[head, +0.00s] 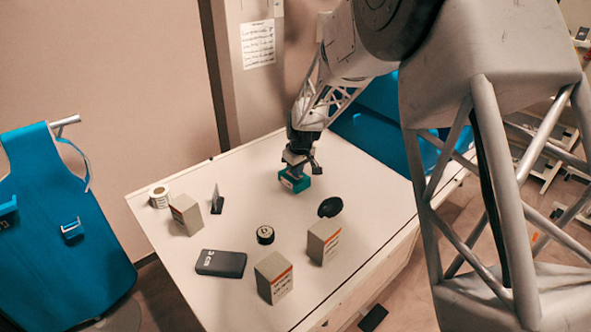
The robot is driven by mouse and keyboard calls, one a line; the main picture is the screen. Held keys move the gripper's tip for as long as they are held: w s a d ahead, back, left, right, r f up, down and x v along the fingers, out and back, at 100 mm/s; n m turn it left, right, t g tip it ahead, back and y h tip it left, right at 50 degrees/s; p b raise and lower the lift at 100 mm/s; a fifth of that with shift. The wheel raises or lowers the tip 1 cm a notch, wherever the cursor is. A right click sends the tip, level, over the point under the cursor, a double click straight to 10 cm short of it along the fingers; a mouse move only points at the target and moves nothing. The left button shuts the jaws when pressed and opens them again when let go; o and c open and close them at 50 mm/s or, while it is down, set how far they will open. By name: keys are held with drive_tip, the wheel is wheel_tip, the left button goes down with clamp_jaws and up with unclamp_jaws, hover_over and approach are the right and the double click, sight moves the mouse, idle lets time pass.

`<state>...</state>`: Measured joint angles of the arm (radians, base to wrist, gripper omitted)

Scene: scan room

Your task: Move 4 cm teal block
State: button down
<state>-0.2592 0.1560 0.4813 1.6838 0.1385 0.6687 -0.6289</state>
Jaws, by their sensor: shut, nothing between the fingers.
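The teal block (294,183) sits on the white table (345,190), toward its back, with a pale label on its near side. My gripper (302,166) points down right at the block, over its top in the picture. It is shut with nothing held. The gripper covers part of the block's upper side, and I cannot tell whether they touch.
Near the block are a black oval object (330,207) and a small dark round item (265,235). Boxes stand at the left (186,214), right (323,242) and front (273,277). A black flat case (221,263), a white roll (159,196) and a dark stand (217,203) lie leftward.

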drive_tip(key=shift+s+d+r, duration=0.1)
drive_tip(key=shift+s+r, duration=0.05)
drive_tip(key=shift+s, duration=0.1)
drive_tip(key=shift+r, duration=0.15)
drive_tip(key=shift+s+d+r, duration=0.1)
drive_tip(key=shift+s+r, duration=0.05)
drive_tip(key=shift+s+d+r, duration=0.1)
drive_tip(key=shift+s+d, duration=4.05)
